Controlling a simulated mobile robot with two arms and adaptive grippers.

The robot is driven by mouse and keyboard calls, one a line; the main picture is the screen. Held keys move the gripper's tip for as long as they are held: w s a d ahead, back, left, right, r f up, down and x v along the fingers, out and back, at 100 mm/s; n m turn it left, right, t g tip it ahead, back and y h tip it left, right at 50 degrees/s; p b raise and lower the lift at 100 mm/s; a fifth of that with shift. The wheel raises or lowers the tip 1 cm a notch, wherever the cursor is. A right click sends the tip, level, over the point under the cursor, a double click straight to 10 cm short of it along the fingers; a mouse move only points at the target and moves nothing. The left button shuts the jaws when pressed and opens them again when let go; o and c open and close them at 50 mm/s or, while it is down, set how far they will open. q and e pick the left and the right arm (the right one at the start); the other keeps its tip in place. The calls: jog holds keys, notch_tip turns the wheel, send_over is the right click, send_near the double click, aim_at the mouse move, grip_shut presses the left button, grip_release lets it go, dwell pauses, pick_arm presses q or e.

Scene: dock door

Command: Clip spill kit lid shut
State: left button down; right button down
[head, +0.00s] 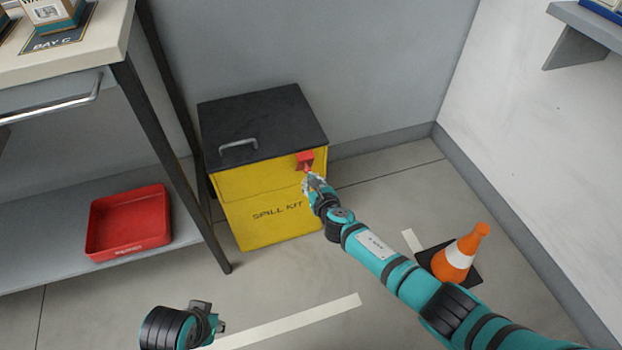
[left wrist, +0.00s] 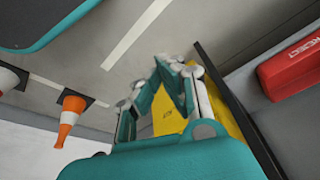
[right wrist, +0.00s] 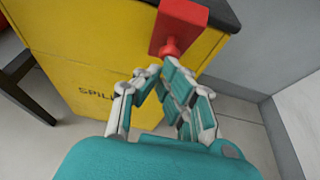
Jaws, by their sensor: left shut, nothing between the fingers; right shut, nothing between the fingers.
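The yellow spill kit box (head: 240,225) stands on the floor against the wall. Its dark lid (head: 265,118) with a grey handle lies down over the top. A red clip (head: 304,160) sits at the box's upper right front, just under the lid edge; in the right wrist view the clip (right wrist: 182,22) has a red knob below it. My right gripper (head: 311,178) is shut and empty, its fingertips just below that knob; contact is unclear. My left gripper (head: 218,324) is shut and empty, low at the bottom of the head view, away from the box.
A workbench (head: 70,62) with a lower shelf holding a red tray (head: 130,225) stands left of the box; its dark leg is close to the box. An orange cone (head: 460,255) stands on the right, beside my right arm. Open floor lies in front of the box.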

pick_arm(q)
notch_tip(320, 180, down, 7)
jog(key=p, duration=0.1)
jog(key=shift+w+p, duration=0.3)
jog(key=shift+w, duration=0.1)
